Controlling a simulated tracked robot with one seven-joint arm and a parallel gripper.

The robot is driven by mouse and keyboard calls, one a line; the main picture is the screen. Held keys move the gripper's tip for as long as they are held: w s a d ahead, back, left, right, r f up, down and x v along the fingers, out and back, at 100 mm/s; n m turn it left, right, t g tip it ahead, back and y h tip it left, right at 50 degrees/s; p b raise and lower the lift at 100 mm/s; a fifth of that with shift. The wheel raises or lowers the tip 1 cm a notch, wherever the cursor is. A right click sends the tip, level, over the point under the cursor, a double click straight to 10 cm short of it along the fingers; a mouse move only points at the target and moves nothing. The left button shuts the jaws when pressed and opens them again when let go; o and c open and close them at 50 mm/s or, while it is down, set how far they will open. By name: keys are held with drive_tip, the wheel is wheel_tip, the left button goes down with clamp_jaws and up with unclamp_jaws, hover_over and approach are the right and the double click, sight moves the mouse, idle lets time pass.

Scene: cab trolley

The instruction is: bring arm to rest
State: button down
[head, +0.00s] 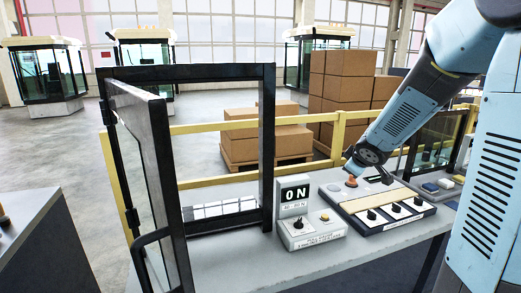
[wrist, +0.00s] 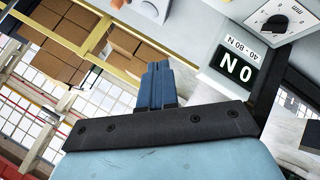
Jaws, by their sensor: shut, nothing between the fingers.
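My arm (head: 410,100) reaches in from the upper right of the head view, over the bench. My gripper shows in the wrist view (wrist: 158,72), its two blue fingers shut together with nothing between them. In the head view the fingers are not clearly visible behind the wrist. In the wrist view the fingers stand to the left of the ON display box (wrist: 235,68), apart from it in the picture. In the head view the ON display box (head: 310,230) stands on the bench, left of my wrist.
A control panel (head: 385,210) with several knobs lies below my wrist. A black-framed door (head: 150,170) stands open at the left of the bench (head: 290,267). Yellow rails (head: 215,127) and stacked cardboard boxes (head: 340,80) are behind. Open floor (head: 60,150) lies at the left.

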drive_tip(key=s+r+m+h, duration=0.2)
drive_tip(key=s+r+m, duration=0.1)
drive_tip(key=s+r, duration=0.3)
drive_tip(key=s+a+r+m+g+y, duration=0.1)
drive_tip(key=s+a+m+g, duration=0.1)
drive_tip(key=s, duration=1)
drive_tip(key=s+a+r+m+g+y, duration=0.1)
drive_tip(key=s+a+m, duration=0.3)
drive_tip(key=s, duration=0.9)
drive_tip(key=shift+s+r+g+y, duration=0.2)
drive_tip(key=shift+r+g+y, duration=0.15)
drive_tip(key=shift+g, duration=0.15)
